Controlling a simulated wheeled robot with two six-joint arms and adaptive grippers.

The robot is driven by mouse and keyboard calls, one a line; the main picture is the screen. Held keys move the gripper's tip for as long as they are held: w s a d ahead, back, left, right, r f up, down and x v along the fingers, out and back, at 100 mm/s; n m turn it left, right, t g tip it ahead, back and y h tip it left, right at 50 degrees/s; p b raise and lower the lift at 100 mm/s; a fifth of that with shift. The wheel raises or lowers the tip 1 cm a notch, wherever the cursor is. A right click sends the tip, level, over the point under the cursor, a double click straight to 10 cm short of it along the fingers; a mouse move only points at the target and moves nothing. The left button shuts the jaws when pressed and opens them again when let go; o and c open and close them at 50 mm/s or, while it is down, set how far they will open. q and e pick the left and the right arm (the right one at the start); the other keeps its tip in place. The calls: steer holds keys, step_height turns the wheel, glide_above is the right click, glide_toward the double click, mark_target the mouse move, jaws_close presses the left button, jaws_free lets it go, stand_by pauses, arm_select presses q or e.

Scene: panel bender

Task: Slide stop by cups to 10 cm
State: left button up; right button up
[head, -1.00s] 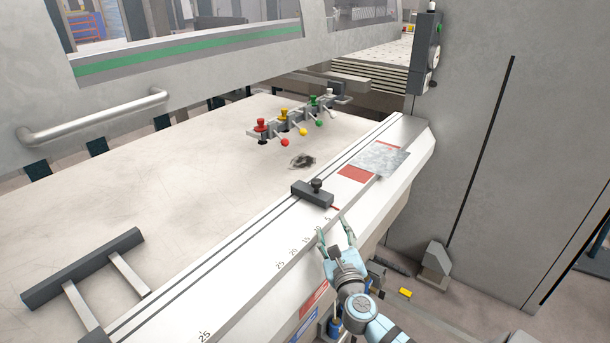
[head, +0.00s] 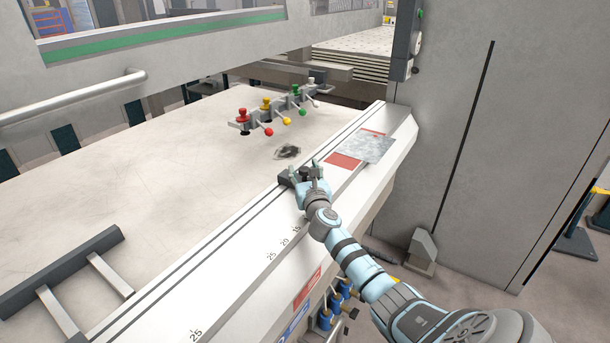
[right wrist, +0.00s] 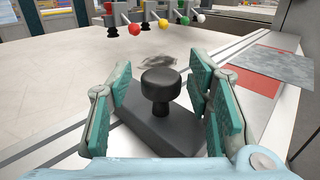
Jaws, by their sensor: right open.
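The stop is a dark grey block with a round black knob on the rail by the row of coloured cups. In the head view the stop (head: 286,180) is mostly covered by my right gripper (head: 304,171). In the right wrist view the knob of the stop (right wrist: 161,88) stands upright between the open finger pads of my right gripper (right wrist: 160,100), with visible gaps on both sides. The cups (head: 266,107) are red, yellow, green and grey, with ball-ended levers. Scale numbers (head: 284,241) show 25, 20 and 15; smaller ones are hidden by my arm. My left gripper is out of view.
A dark bar on two light arms (head: 62,270) lies at the table's left. A red patch (head: 343,161) and a grey metal sheet (head: 372,148) lie beyond the stop along the rail. A tall grey cabinet (head: 480,120) stands right. The tabletop (head: 180,170) is largely clear.

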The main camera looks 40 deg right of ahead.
arm_select(q)
steer(key=shift+s, duration=0.2)
arm_select(e)
steer(key=shift+d, duration=0.15)
steer(key=shift+w, duration=0.1)
jaws_close()
steer(key=shift+a+p, duration=0.35)
steer(key=shift+a, duration=0.2)
steer(key=s+a+p, duration=0.1)
steer(key=a, duration=0.4)
steer(key=s+a+p, duration=0.1)
steer(key=a, duration=0.2)
steer(key=shift+s+r+p, duration=0.25)
steer(key=shift+s+p, duration=0.05)
steer(key=shift+p, duration=0.05)
steer(key=shift+s+a+f, duration=0.1)
steer(key=shift+a+f, duration=0.05)
steer(key=shift+a, duration=0.15)
arm_select(q)
steer(key=r, duration=0.1)
steer(key=s+r, duration=0.1)
steer(key=r, duration=0.1)
steer(key=shift+r, duration=0.25)
steer(key=shift+w, duration=0.1)
